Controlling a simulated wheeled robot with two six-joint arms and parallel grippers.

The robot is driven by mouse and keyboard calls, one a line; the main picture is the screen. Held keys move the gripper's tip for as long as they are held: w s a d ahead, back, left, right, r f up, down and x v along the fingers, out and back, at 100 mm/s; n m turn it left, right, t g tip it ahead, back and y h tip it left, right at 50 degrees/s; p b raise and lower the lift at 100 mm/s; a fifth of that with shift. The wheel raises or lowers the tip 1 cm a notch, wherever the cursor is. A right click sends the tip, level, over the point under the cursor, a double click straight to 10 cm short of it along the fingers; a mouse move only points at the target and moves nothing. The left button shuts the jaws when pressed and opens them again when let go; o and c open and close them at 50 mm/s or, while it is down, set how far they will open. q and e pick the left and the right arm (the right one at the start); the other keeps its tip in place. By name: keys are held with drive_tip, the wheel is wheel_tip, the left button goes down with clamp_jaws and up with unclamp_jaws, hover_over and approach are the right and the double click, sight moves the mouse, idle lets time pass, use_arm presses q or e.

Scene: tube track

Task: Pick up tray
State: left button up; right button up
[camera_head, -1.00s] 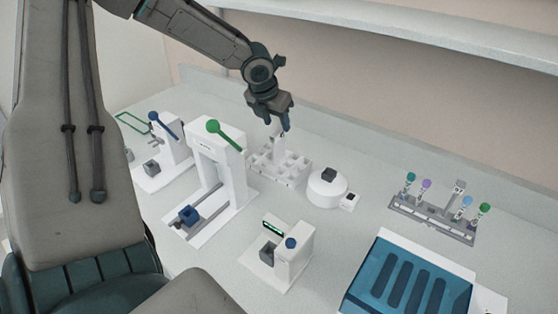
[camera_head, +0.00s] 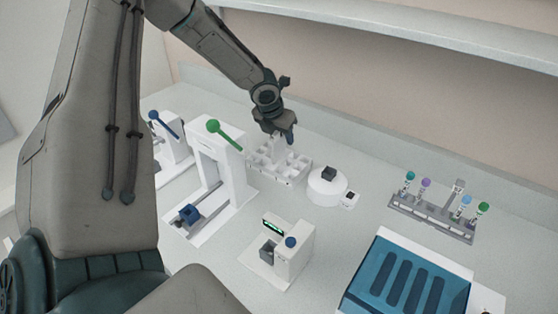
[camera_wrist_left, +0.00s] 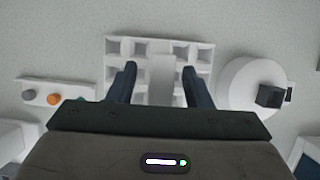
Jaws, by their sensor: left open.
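The white tray (camera_head: 293,174), a rack with several square compartments, stands on the bench past the middle left in the head view. It also shows in the left wrist view (camera_wrist_left: 113,46), with a pale upright handle (camera_wrist_left: 160,75) in its middle. My left gripper (camera_head: 281,139) is right above the tray, pointing down. In the left wrist view its two dark fingers are open, one on each side of the handle, with a gap on both sides. The handle is partly hidden by the gripper in the head view. My right gripper is not in view.
A white round device (camera_head: 327,187) with a dark block on top stands close right of the tray. A grey rack (camera_head: 430,215) with coloured-cap tubes and a blue-lidded box (camera_head: 405,281) are farther right.

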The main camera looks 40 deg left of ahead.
use_arm(q)
clamp_jaws()
drive_tip(key=shift+r, duration=0.15)
